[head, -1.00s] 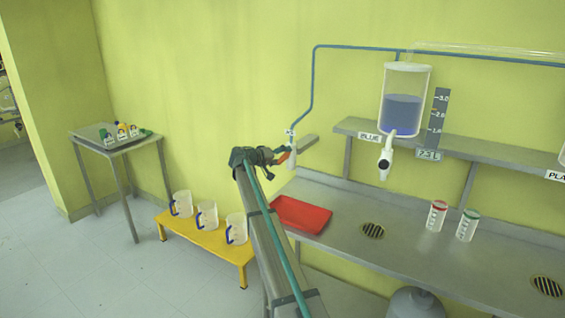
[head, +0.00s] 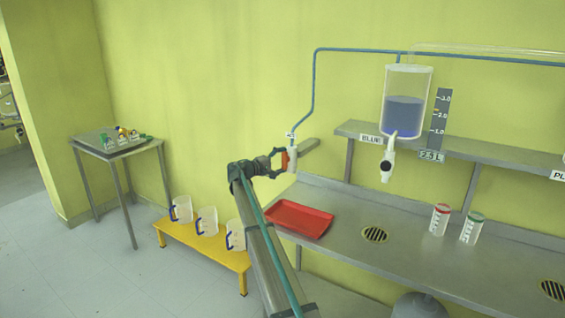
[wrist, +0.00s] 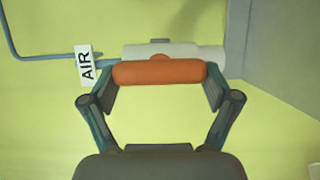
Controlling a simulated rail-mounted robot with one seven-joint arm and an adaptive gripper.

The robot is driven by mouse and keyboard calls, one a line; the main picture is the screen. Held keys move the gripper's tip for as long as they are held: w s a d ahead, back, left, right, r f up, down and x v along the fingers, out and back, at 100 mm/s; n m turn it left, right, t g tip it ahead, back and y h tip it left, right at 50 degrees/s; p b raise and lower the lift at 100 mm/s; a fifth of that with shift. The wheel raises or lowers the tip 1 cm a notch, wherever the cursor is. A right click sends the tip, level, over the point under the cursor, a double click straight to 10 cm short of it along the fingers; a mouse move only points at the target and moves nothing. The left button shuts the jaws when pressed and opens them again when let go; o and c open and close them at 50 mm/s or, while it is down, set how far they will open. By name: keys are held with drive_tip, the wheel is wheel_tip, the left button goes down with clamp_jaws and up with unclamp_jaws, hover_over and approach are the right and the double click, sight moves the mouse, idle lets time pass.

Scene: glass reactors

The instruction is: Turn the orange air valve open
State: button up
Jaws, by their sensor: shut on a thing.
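The orange air valve handle (head: 285,161) stands upright in the head view, alongside the white valve body (head: 293,158) at the lower end of the blue pipe. In the wrist view the orange handle (wrist: 160,72) lies level across the picture, parallel to the white body (wrist: 175,52) behind it. The AIR label (wrist: 86,65) is at its left end. My gripper (wrist: 160,80) is shut on the handle, one finger at each end. It also shows in the head view (head: 281,161), where the fingers partly merge with the valve.
A grey shelf (head: 470,150) carries a vessel of blue liquid (head: 403,110). Below are a steel bench (head: 400,255) with a red tray (head: 299,219) and two lidded jars. A yellow stand (head: 205,246) holds clear jugs at the left.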

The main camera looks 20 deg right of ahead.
idle(0.4)
drive_tip(key=o, duration=0.9)
drive_tip(key=v, duration=1.2)
